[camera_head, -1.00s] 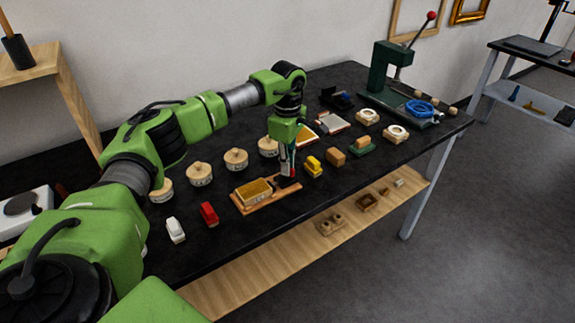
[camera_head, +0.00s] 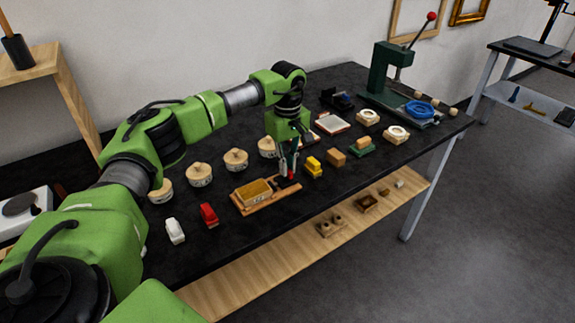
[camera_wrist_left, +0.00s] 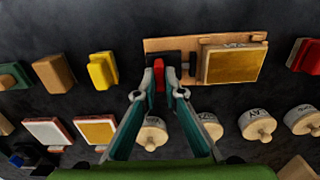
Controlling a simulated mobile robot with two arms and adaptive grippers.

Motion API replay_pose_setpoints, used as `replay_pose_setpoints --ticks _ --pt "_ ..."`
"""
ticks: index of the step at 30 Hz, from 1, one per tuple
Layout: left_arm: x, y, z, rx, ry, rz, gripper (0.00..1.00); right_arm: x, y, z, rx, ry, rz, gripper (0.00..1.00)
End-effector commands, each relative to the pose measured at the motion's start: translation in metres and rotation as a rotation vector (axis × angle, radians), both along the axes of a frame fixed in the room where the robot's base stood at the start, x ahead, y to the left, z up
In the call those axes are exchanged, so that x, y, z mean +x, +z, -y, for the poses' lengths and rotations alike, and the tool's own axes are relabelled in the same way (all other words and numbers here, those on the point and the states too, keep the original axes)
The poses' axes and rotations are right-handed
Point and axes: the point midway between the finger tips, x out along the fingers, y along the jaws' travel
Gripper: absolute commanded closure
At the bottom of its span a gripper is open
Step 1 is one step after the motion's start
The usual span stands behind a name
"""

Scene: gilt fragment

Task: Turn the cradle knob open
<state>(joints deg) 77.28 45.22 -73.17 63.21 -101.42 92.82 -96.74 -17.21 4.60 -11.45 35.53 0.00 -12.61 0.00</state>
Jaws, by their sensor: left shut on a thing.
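The cradle is a wooden board (camera_head: 240,207) on the black bench, also seen in the left wrist view (camera_wrist_left: 190,43). It carries a gold-topped block (camera_head: 254,191), which also shows in the left wrist view (camera_wrist_left: 232,65). Beside the block is a black fitting with a small red knob (camera_wrist_left: 159,77). My left gripper (camera_head: 288,174) points down at this end of the board. In the left wrist view its two fingertips (camera_wrist_left: 159,84) sit on either side of the red knob and are shut on it. The knob is mostly hidden in the head view. My right gripper is not in view.
A yellow block (camera_head: 314,168) and a tan block (camera_head: 336,158) stand close to the right. Several round wooden lidded pots (camera_head: 236,160) line the back. A red block (camera_head: 209,214) and a white block (camera_head: 175,230) stand left. A green press (camera_head: 390,70) is far right.

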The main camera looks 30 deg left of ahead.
Motion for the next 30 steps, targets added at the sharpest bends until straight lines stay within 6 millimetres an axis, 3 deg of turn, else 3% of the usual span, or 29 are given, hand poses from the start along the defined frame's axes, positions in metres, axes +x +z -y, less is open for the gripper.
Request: replay_pose_setpoints --ticks 11,12,13,24,30 --pt "0.001 0.002 0.0 0.0 -0.005 0.005 1.0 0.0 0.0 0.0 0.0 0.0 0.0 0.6" --pt "0.001 0.002 0.0 0.0 -0.005 0.005 0.8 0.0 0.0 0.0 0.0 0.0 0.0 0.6" --pt "0.001 0.002 0.0 0.0 -0.005 0.005 0.74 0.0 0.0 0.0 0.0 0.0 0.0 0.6" --pt "0.001 0.003 0.0 0.0 -0.004 0.002 0.74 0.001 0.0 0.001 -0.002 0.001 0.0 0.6" --pt "0.002 0.029 0.0 0.0 -0.003 0.007 0.74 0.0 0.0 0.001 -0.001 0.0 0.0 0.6"
